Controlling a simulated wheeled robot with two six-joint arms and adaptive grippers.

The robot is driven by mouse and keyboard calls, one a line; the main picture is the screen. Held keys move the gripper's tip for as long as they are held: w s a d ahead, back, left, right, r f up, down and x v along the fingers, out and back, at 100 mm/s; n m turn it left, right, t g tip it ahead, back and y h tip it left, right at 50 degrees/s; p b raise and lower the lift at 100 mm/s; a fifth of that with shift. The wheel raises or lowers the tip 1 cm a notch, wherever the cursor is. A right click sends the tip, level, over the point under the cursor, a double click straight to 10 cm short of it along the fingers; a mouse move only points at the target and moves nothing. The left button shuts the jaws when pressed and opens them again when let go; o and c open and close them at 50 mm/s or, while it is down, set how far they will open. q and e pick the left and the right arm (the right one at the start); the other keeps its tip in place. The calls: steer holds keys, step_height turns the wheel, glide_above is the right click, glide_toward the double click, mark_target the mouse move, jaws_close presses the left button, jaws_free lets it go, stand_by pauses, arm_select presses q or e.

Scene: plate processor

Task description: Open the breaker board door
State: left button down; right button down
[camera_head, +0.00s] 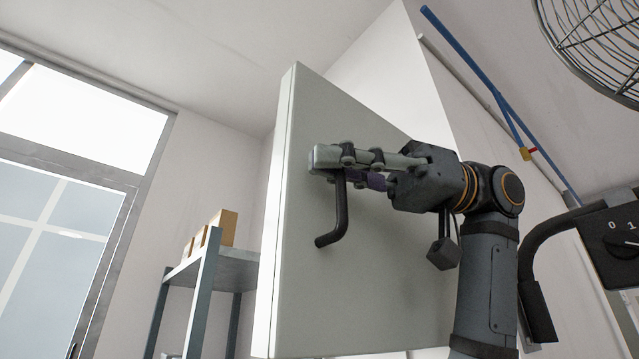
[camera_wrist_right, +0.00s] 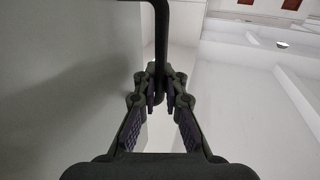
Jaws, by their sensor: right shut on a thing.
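The breaker board door (camera_head: 325,285) is a tall, pale grey panel in the middle of the head view, with its narrow side facing left. A black bent handle (camera_head: 335,228) stands out from its face. My right gripper (camera_head: 328,166) reaches in from the right, its fingers closed on the upper part of the handle. In the right wrist view the fingertips (camera_wrist_right: 158,84) meet around the lower end of the handle bar (camera_wrist_right: 162,35). The door face (camera_wrist_right: 70,85) fills the left of that view. I cannot tell how far the door stands open. My left gripper is not in view.
A metal shelf (camera_head: 225,268) with cardboard boxes (camera_head: 222,228) stands behind the door at the left, near a glazed window or door (camera_head: 60,215). A wire fan cage (camera_head: 600,45), blue pipes (camera_head: 490,85) and a dark switch box (camera_head: 612,240) are at the right.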

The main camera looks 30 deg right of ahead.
steer(key=shift+r, duration=0.1)
steer(key=c, duration=1.7)
jaws_free()
steer(key=shift+d, duration=0.1)
steer(key=shift+c, duration=0.2)
steer(key=v, duration=1.2)
steer(key=shift+s+d, duration=0.15)
